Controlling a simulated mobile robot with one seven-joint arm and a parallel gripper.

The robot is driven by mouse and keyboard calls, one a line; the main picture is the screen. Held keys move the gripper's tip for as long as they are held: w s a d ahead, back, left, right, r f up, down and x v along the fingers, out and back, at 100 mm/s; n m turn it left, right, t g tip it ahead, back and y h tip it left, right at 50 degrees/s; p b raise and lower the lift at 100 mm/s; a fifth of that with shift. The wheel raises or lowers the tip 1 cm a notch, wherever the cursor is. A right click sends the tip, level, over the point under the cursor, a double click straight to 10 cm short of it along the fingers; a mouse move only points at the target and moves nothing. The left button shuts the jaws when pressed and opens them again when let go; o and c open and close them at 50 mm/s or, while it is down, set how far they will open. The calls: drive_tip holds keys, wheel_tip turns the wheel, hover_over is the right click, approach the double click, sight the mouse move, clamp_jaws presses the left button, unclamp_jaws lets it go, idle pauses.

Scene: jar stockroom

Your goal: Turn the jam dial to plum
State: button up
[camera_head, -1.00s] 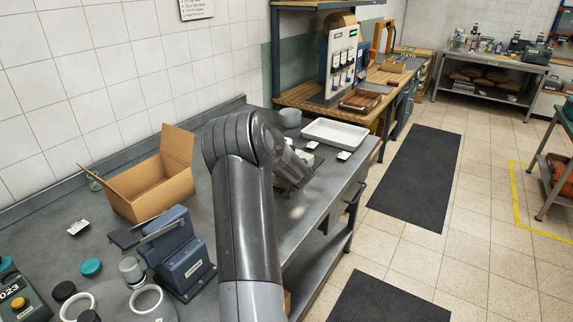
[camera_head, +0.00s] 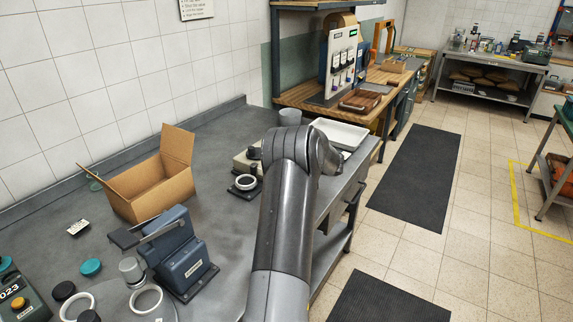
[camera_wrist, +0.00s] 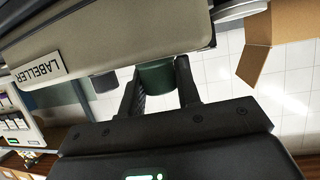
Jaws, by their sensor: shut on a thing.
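A cream and grey machine marked LABELLER (camera_wrist: 95,45) fills the upper left of the wrist view. A dark green round knob (camera_wrist: 157,78) sticks out from its side and seems to be the jam dial. My gripper (camera_wrist: 160,90) has one finger on each side of this knob and is shut on it. No flavour marks or pointer can be read. In the head view the cream labeller (camera_head: 246,160) stands on the grey bench, partly behind my arm. My gripper and the knob are hidden there by my arm.
An open cardboard box (camera_head: 150,187) and a blue-grey machine (camera_head: 180,250) stand on the bench to the left. A white tray (camera_head: 342,134) and a grey bowl (camera_head: 290,117) are behind my arm. Several lids and rings lie at the front left.

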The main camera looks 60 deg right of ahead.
idle(0.5)
drive_tip(key=o, duration=1)
drive_tip(key=shift+c, duration=0.2)
drive_tip(key=v, duration=1.1)
drive_tip(key=shift+d+f, duration=0.15)
